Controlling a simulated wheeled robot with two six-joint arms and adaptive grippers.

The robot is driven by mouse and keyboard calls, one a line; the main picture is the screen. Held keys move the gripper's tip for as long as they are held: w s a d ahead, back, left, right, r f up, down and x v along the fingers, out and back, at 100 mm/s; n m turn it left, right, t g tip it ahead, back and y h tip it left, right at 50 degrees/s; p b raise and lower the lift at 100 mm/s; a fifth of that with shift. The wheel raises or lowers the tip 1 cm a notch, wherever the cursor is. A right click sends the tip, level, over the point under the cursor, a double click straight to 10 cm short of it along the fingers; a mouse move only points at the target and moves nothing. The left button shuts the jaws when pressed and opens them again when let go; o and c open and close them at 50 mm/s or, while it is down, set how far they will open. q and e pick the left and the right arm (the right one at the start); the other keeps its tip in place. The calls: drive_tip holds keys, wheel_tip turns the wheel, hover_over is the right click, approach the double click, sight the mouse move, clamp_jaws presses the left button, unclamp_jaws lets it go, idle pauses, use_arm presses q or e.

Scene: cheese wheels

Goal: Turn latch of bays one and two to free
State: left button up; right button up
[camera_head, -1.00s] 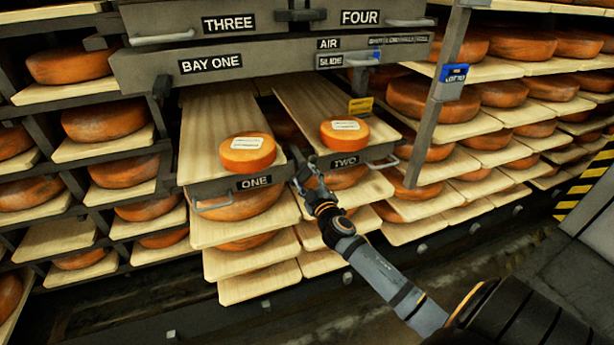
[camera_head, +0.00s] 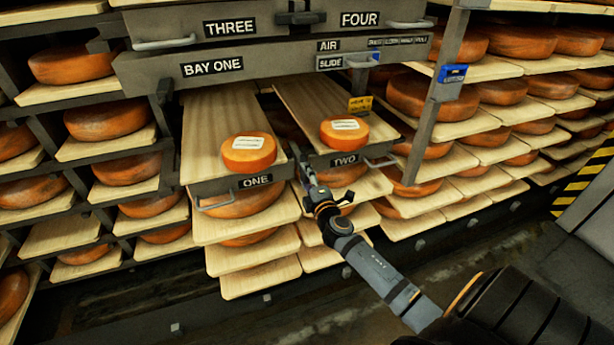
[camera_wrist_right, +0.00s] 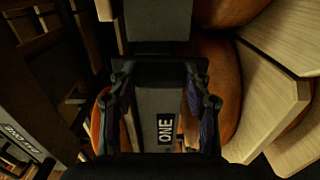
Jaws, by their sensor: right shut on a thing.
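Bay one, with its ONE label (camera_head: 255,181), and bay two, with its TWO label (camera_head: 346,160), are pulled-out boards, each bearing an orange cheese wheel with a white label. The dark latch (camera_head: 296,154) sits between their front ends. My right gripper (camera_head: 312,186) reaches up from the lower right to this latch and is shut on it. The fingers partly hide it, so I cannot tell its exact angle. In the right wrist view the two fingers (camera_wrist_right: 160,100) stand on either side of a grey part, with the ONE label (camera_wrist_right: 165,128) close by. My left gripper is not in view.
A grey beam (camera_head: 270,62) with BAY ONE, AIR and SLIDE labels crosses above. Bays THREE and FOUR lie higher, with another dark latch (camera_head: 300,18) between them. Metal handles (camera_head: 215,203) stick out from the fronts. Cheese shelves fill both sides; the floor at lower right is open.

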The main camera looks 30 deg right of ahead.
idle(0.5)
drive_tip(key=o, duration=1.2)
drive_tip(key=shift+c, duration=0.2)
drive_tip(key=shift+s+a, duration=0.1)
drive_tip(key=shift+s, duration=0.15)
drive_tip(key=v, duration=1.1)
drive_tip(key=shift+s, duration=0.25)
drive_tip(key=shift+a, duration=0.15)
